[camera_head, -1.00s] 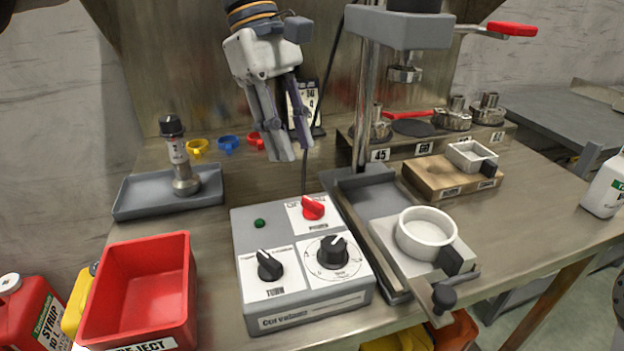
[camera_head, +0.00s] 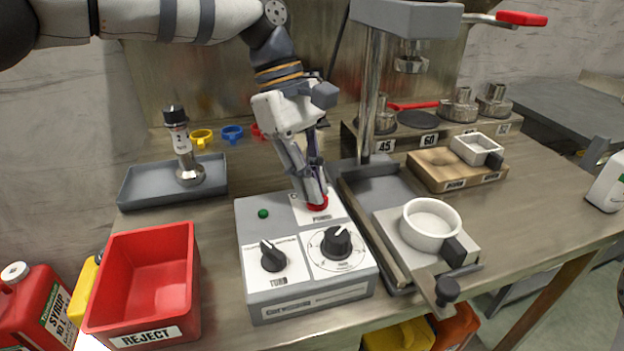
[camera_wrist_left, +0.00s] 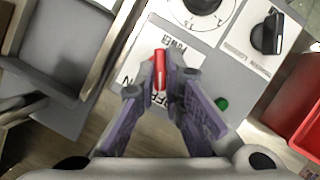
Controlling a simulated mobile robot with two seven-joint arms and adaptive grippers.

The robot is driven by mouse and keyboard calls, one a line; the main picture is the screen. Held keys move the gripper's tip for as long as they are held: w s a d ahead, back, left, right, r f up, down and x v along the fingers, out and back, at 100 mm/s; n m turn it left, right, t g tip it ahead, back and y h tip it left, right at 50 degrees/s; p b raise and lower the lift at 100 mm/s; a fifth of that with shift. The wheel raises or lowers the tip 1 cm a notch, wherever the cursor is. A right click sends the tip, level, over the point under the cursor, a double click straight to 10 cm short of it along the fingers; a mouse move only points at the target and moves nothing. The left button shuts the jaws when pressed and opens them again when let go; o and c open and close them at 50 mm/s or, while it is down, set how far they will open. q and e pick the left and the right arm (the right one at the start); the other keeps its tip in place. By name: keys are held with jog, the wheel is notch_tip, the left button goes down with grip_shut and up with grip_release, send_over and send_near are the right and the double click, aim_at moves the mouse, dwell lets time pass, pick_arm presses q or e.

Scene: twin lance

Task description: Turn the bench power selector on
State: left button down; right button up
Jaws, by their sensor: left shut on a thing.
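The power selector is a red knob (camera_head: 317,205) at the back right of the grey control box (camera_head: 248,250), on a white label marked POWER. My left gripper (camera_head: 316,198) reaches down onto it, and its fingers hide most of the knob in the head view. In the left wrist view the red knob (camera_wrist_left: 160,70) shows between the two fingertips (camera_wrist_left: 161,84), which are shut on it. A green lamp (camera_head: 263,214) sits to the left of the label. My right gripper is not in view.
Two black knobs (camera_head: 272,257) (camera_head: 337,241) are on the front of the box. A press with a red-tipped lever (camera_head: 521,18) stands behind right. A red REJECT bin (camera_head: 150,275) is at the left, and a grey tray (camera_head: 140,187) holds a tool behind it.

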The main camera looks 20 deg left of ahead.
pick_arm(q)
jog(key=shift+r+m+p, duration=0.15)
jog(key=shift+m+p, duration=0.25)
jog(key=shift+m, duration=0.3)
jog(key=shift+w+d+m+g+y, duration=0.15)
jog(key=shift+m+g+y, duration=0.2)
jog(key=shift+m, duration=0.45)
jog(key=m, duration=0.1)
jog(key=m+g+y, duration=0.1)
jog(key=m, duration=0.2)
jog(key=shift+w+d+f+m+b, duration=0.1)
jog(key=shift+f+m+b, duration=0.15)
jog(key=shift+m+b, duration=0.1)
jog(key=shift+d+m+g+y, duration=0.1)
jog(key=shift+m+g+y, duration=0.3)
jog(key=shift+m, duration=0.65)
jog(key=shift+d+m+g+y, duration=0.1)
jog(key=shift+m+y, duration=0.45)
jog(key=shift+m, duration=0.45)
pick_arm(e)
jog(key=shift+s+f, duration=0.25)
pick_arm(q)
jog(key=c, duration=1.7)
grip_release()
jog(key=shift+r, duration=0.1)
